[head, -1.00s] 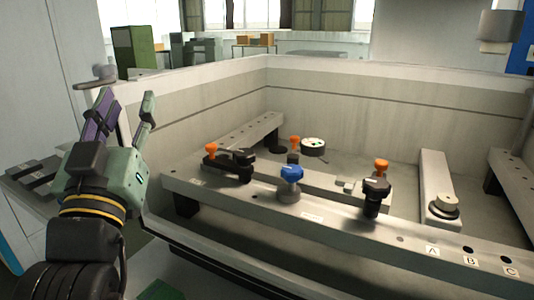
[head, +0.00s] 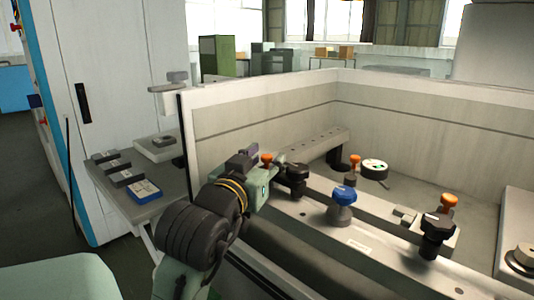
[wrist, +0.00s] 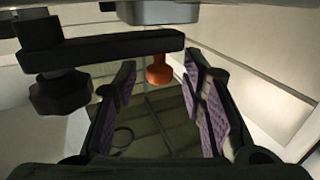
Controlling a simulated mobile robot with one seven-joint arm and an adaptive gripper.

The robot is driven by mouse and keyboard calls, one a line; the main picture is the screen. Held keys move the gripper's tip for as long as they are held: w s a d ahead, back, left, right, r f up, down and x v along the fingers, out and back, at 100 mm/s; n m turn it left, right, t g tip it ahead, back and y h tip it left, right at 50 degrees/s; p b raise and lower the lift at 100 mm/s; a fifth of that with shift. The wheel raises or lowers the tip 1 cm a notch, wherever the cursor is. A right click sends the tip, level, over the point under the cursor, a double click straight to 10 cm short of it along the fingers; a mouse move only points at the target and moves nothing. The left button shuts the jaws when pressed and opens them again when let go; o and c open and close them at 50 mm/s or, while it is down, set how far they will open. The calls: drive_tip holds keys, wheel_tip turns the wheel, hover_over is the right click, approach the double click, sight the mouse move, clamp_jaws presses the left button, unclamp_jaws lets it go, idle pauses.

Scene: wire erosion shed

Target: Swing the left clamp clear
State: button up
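The left clamp (head: 295,176) has a black knob and an orange tip (head: 267,159). It sits at the left end of the front rail (head: 318,224). In the wrist view its black arm (wrist: 125,46) runs across the top, with the knob (wrist: 60,92) at left and the orange tip (wrist: 158,70) hanging below. My gripper (head: 262,172) is beside the clamp in the head view and partly covers it. In the wrist view my gripper (wrist: 160,82) is open, with the orange tip showing between its spread fingers. I cannot tell whether a finger touches it.
A blue-knobbed post (head: 342,195) stands just right of the left clamp. The right clamp (head: 437,228) stands farther along the rail. A round dial (head: 375,168) sits behind. The tank's walls (head: 430,120) enclose the area.

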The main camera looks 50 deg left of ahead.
drive_tip(key=shift+w+a, duration=0.25)
drive_tip(key=shift+w, duration=0.3)
drive_tip(key=shift+c, duration=0.6)
clamp_jaws()
